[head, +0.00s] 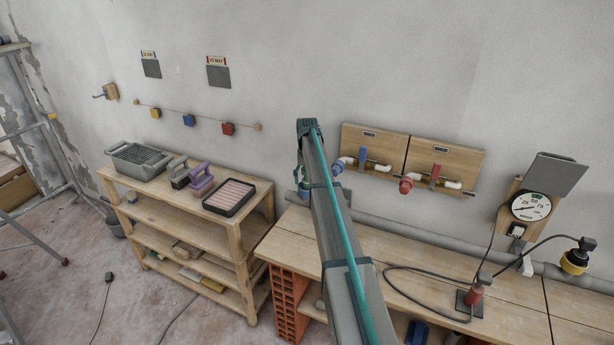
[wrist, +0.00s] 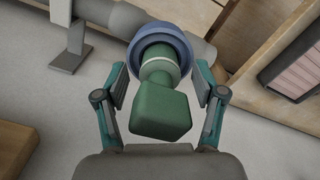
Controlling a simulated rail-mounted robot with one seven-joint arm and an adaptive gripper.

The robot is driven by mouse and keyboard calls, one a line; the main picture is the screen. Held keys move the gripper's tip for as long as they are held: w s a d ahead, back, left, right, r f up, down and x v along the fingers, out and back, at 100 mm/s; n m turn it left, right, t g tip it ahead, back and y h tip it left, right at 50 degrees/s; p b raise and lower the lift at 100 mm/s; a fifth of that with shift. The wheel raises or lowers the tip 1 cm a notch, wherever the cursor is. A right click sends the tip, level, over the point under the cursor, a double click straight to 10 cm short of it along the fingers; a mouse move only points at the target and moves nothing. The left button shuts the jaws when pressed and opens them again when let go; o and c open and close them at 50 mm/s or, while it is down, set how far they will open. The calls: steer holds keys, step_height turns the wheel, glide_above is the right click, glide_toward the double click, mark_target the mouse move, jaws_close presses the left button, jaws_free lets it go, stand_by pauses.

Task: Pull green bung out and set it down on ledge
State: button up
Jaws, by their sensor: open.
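The green bung (wrist: 160,108) shows in the wrist view, with a square head and a round neck. Its neck sits in a blue round collar (wrist: 161,46) on a grey pipe. My gripper (wrist: 161,85) is open, with one finger on each side of the bung and a visible gap on both sides. In the head view my arm hides the bung; only part of the blue collar (head: 304,191) shows beside the arm. The ledge could be the wooden bench top (head: 420,275), but I cannot tell for certain.
A grey pipe (head: 375,222) runs along the wall behind the bench. A wooden shelf (head: 165,205) with a tray, brushes and a basket stands left. Valve boards hang above.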

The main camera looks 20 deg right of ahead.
steer(key=c, duration=1.2)
steer(key=shift+r, duration=0.1)
steer(key=shift+r, duration=0.15)
steer(key=shift+r+p, duration=0.45)
steer(key=shift+r, duration=0.25)
steer(key=shift+r+p, duration=0.3)
steer(key=shift+r, duration=0.4)
steer(key=shift+r+p, duration=1.1)
steer(key=shift+r, duration=1.55)
